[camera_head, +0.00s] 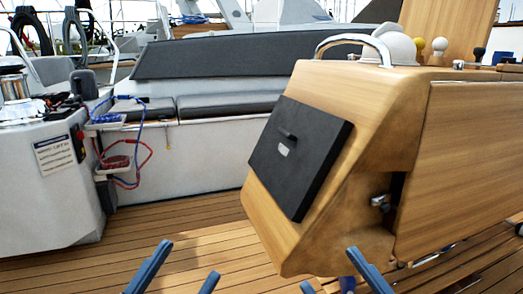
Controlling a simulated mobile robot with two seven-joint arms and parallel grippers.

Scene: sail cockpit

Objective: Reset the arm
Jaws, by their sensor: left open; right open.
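My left gripper (189,262) shows at the bottom edge, left of centre, as two blue fingers set apart. It is open, with only teak deck visible between the fingers. My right gripper (329,268) shows at the bottom edge, right of centre, also as two blue fingers set apart. It is open, and I see nothing held between its fingers. It appears in front of the lower part of the wooden console (330,90). The rest of both arms is out of view.
The console carries a black panel (300,155), a metal handrail (352,42) and knobbed levers (439,47). A grey-cushioned bench (230,104) stands behind. A white winch pedestal (50,190) is at left, with coiled ropes nearby. Teak deck (165,225) is clear between.

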